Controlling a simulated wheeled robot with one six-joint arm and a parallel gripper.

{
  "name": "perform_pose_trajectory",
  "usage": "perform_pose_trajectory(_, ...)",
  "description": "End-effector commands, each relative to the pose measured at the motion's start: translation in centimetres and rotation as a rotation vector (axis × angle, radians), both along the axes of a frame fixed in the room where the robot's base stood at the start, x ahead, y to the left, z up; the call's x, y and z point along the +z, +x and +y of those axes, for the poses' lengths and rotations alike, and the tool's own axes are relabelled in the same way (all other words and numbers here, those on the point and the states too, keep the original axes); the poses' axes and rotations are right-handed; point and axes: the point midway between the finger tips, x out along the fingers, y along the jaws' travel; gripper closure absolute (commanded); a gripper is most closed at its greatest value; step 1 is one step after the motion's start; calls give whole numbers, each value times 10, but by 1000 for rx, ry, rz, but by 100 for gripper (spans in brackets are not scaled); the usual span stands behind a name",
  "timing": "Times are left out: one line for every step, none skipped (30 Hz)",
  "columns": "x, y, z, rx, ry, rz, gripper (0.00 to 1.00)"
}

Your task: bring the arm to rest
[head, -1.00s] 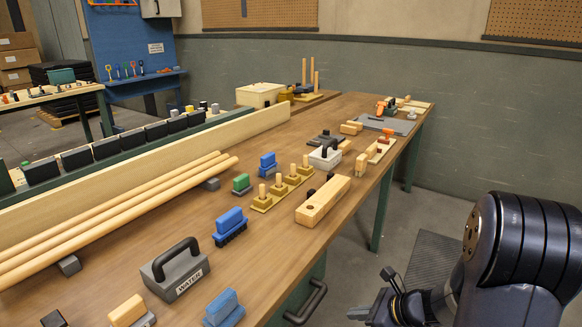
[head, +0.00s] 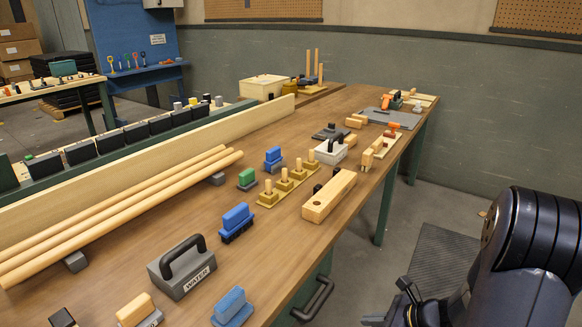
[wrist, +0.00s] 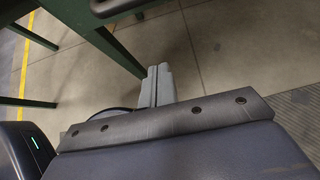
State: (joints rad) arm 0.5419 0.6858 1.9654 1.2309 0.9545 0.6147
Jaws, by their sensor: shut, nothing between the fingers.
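My gripper (wrist: 157,85) shows in the wrist view as two grey fingers lying side by side, shut and empty, above the concrete floor. In the head view my gripper is low at the right, partly hidden by my dark arm, beside the bench and clear of its front edge. The wooden workbench (head: 190,235) runs from the lower left to the back, and nothing on it touches my arm.
A grey block marked WATER (head: 182,268), a blue brush (head: 236,222) and a wooden block (head: 329,196) stand near the bench's front edge. A black handle (head: 312,300) juts from the bench front. A dark floor mat (head: 445,262) lies beside the bench. Open floor is around it.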

Motion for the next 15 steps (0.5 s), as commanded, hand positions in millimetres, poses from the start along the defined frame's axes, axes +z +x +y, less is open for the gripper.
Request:
perform_pose_trajectory(1,-5,-7,-4,1,2,100)
perform_pose_trajectory(1,-7,-12,-6,1,1,100)
perform_pose_trajectory(1,-10,-17,-6,0,2,100)
perform_pose_trajectory(1,-13,-21,-5,0,2,100)
perform_pose_trajectory(1,-16,-24,-5,1,1,100)
perform_pose_trajectory(1,-19,-29,-5,1,1,100)
perform_pose_trajectory(1,-22,-33,-5,0,2,100)
perform_pose_trajectory(1,-24,-37,-6,-1,1,100)
perform_pose_trajectory(1,-27,-42,-6,-1,1,100)
perform_pose_trajectory(1,-30,-46,-5,0,0,100)
perform_pose_trajectory(1,-33,-50,-5,0,0,100)
perform_pose_trajectory(1,-37,-55,-5,0,0,100)
perform_pose_trajectory(1,-39,-59,-5,-1,0,100)
perform_pose_trajectory(1,-41,-63,-5,0,0,100)
perform_pose_trajectory(1,-45,-68,-5,1,1,100)
